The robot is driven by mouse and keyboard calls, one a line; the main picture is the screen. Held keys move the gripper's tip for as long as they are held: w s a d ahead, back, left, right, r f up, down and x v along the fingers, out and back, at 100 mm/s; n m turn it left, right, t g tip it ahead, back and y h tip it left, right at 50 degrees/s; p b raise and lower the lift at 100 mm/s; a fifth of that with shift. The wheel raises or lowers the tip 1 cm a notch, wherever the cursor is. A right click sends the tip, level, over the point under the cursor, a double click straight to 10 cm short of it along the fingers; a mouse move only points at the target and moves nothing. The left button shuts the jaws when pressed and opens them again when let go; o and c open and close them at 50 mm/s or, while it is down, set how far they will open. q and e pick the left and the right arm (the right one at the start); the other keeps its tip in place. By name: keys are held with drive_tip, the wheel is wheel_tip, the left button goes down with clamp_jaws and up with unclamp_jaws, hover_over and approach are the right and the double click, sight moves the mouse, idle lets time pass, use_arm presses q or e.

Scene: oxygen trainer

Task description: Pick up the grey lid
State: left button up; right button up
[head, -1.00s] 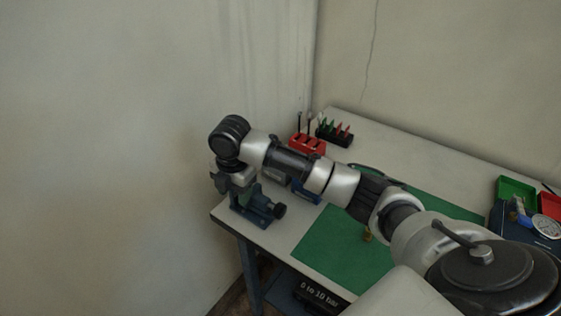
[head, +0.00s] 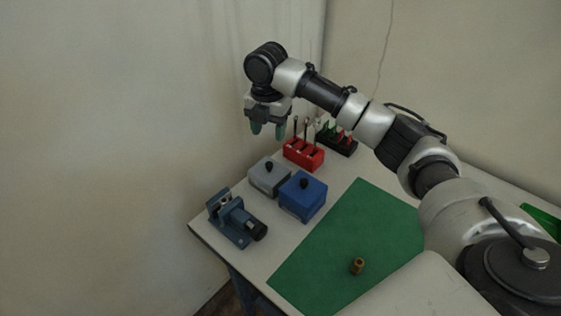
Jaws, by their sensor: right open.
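The grey lid (head: 265,172), with a dark round knob, sits on a small grey box on the table, left of a blue box. My right gripper (head: 268,131) points down with its two greenish fingertips apart. It is open and empty, and it appears above the grey lid in the head view, clear of it. My left gripper is not in view.
A blue box (head: 303,194) with a dark knob stands right beside the grey one. A blue vise (head: 235,219) is at the near left edge. A red tool holder (head: 303,153) and a black rack (head: 339,139) stand behind. A brass fitting (head: 357,266) lies on the green mat (head: 330,240).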

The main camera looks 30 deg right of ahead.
sight(269, 163)
drive_tip(key=f, duration=0.4)
drive_tip(key=shift+s+a, duration=0.1)
drive_tip(key=shift+a, duration=0.1)
drive_tip(key=shift+a+f+p, duration=0.15)
drive_tip(key=shift+f+p, duration=0.15)
drive_tip(key=shift+f, duration=0.2)
drive_tip(key=f, duration=0.2)
drive_tip(key=f+p, duration=0.1)
drive_tip(key=f, duration=0.1)
drive_tip(key=shift+s+f, duration=0.2)
drive_tip(key=shift+f, duration=0.1)
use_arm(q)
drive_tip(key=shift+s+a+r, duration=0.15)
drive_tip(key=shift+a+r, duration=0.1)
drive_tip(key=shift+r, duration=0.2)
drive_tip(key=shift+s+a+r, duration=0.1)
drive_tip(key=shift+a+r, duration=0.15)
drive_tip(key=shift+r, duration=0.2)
use_arm(e)
drive_tip(key=shift+f, duration=0.4)
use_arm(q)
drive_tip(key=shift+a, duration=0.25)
use_arm(e)
clamp_jaws()
